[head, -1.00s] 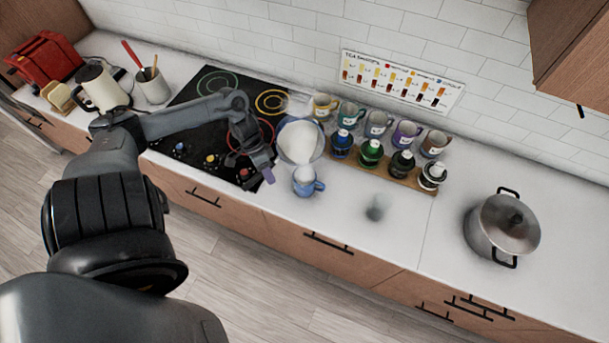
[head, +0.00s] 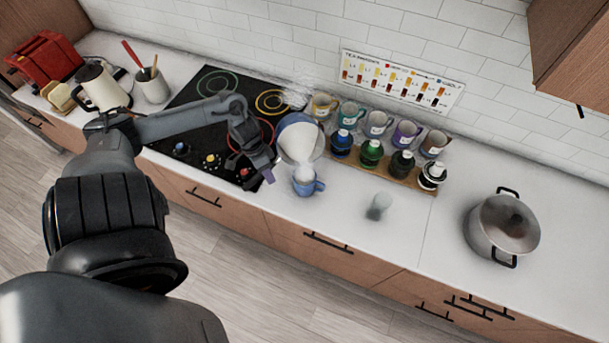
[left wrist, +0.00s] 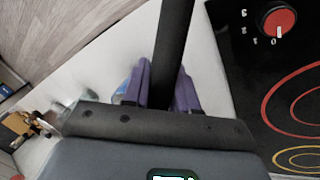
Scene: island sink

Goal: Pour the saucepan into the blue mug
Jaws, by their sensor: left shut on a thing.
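The saucepan (head: 299,138) is tilted over the blue mug (head: 308,186), with white contents toward its lower rim. A pale whitish patch shows between that rim and the mug's opening; I cannot tell stream from steam. The mug stands upright on the counter, handle to the right. My left gripper (head: 266,173) is left of the mug. In the left wrist view the purple fingers of my left gripper (left wrist: 163,85) are shut around the dark saucepan handle (left wrist: 172,45). The pan's body is hidden there. My right gripper is not in view.
Several mugs (head: 378,123) and a wooden rack of bottles (head: 399,180) stand right of the saucepan. A blurred, glass-like object (head: 379,205) is on the counter front. The black cooktop (head: 200,120) lies under my left arm.

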